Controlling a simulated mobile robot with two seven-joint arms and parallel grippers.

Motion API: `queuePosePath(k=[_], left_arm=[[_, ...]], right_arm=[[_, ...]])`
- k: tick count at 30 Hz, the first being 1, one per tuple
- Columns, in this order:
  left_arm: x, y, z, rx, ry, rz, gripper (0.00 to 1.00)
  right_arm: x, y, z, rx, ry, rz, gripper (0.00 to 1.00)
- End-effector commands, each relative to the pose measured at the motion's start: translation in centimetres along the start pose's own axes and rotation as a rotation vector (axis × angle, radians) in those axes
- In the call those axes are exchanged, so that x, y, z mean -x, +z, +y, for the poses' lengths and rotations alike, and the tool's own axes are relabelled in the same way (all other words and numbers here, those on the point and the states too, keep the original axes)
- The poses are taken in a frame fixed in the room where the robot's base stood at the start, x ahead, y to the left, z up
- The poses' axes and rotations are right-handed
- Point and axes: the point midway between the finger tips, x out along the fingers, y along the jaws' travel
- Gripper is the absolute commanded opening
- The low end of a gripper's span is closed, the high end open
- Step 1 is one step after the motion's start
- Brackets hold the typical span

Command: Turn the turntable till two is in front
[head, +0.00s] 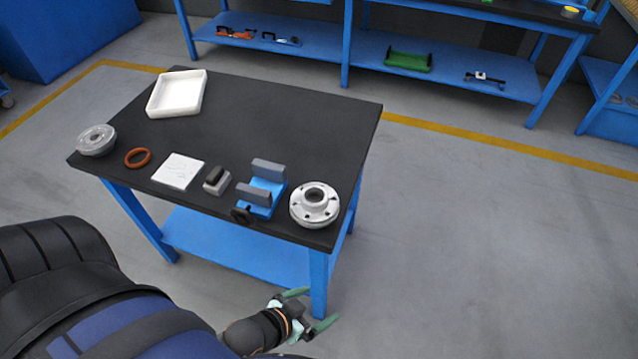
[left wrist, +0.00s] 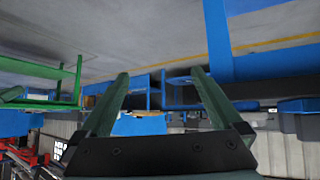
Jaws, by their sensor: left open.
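A silvery round flanged part (head: 315,204) with a raised hub and several bolt holes sits at the table's front right corner. A second round metal part (head: 96,140) sits at the front left corner. I cannot tell which of them is on a turntable, and no number "two" can be read. My left gripper (head: 316,307) is open and empty, low in front of the table's right leg, apart from the flanged part. Its green fingers (left wrist: 160,74) are spread with nothing between them in the left wrist view. My right gripper is not in view.
The dark table (head: 270,120) also holds a white tray (head: 178,93), an orange ring (head: 138,158), a white plate (head: 178,171), a small grey block (head: 217,180) and a blue vise (head: 262,190). Blue shelves (head: 440,75) stand behind. The floor to the right is clear.

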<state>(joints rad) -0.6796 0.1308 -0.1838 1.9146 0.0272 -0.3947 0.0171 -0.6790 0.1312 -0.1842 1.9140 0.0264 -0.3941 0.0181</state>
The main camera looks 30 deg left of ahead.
Motion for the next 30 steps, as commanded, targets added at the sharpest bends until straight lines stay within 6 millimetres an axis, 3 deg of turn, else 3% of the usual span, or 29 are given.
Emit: queuePosePath(k=[5,8,11,14,15,18,21,23,26,30], left_arm=[[-0.2,-0.5,-0.1,-0.008,-0.001,0.015,1.0],[-1.1,-3.1,-0.3,-0.049,-0.005,0.097,1.0],[-2.2,-8.5,-0.4,-0.141,-0.004,0.27,1.0],[-2.4,-16.0,0.7,-0.279,0.028,0.516,1.0],[-2.1,-19.0,1.5,-0.345,0.052,0.622,1.0],[-0.5,-25.2,4.5,-0.535,0.148,0.873,1.0],[1.7,-28.9,8.1,-0.751,0.284,1.075,1.0],[2.9,-29.9,10.1,-0.894,0.379,1.165,1.0],[4.1,-29.8,12.6,-1.155,0.556,1.247,1.0],[3.8,-27.4,13.0,-1.548,0.804,1.188,1.0]], right_arm=[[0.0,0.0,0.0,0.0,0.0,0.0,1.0],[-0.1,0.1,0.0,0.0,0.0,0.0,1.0],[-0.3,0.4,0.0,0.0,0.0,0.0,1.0],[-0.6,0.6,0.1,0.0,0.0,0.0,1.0],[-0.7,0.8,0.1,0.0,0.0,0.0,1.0],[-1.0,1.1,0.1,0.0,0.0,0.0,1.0],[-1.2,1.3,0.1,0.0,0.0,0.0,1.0],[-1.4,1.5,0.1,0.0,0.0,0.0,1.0],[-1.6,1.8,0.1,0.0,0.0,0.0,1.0],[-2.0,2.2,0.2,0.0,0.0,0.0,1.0]])
